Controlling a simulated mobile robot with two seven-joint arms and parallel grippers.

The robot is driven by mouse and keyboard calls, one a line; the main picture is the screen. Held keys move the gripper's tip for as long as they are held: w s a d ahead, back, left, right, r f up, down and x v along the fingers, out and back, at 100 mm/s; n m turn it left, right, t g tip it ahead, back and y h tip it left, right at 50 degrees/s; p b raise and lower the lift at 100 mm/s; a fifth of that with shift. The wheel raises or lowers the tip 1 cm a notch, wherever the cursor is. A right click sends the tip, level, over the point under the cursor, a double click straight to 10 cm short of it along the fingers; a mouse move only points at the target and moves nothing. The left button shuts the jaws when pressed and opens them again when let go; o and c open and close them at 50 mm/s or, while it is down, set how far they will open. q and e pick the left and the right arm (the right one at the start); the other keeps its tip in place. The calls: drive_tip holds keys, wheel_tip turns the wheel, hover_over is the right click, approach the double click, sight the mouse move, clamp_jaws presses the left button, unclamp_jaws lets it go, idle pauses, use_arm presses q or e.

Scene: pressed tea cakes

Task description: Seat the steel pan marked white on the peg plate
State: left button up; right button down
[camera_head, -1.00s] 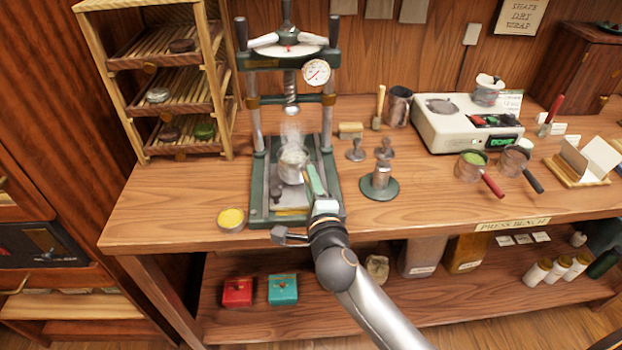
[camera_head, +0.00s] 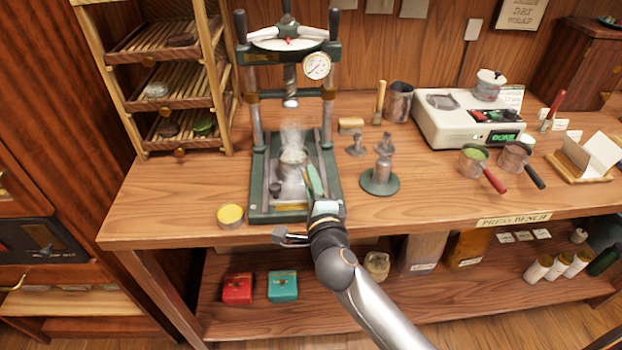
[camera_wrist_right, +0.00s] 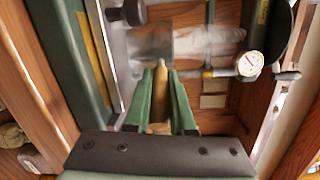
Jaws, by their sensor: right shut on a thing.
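A small steel pan (camera_head: 293,158) is inside the green screw press, over the grey plate (camera_head: 291,192) in its bed, with white steam above it. I cannot read any mark on the pan. My right gripper (camera_head: 312,178), with green fingers, reaches in from the front and is shut on the pan's handle. In the right wrist view the fingers pinch a tan handle (camera_wrist_right: 160,95), and the steel pan (camera_wrist_right: 150,46) is just beyond, blurred. I cannot tell whether the pan touches the plate, and its underside is hidden. My left gripper is not in view.
The press screw (camera_head: 290,88) hangs above the pan, between two columns. A dark knob (camera_head: 276,189) is at the bed's left. A yellow tin (camera_head: 230,215) stands left of the press, a metal tamper on a round green base (camera_head: 380,182) right. The bench front centre-right is clear.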

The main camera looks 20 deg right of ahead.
drive_tip(key=c, duration=0.7)
unclamp_jaws()
drive_tip(key=shift+f, duration=0.2)
drive_tip(key=shift+s, duration=0.1)
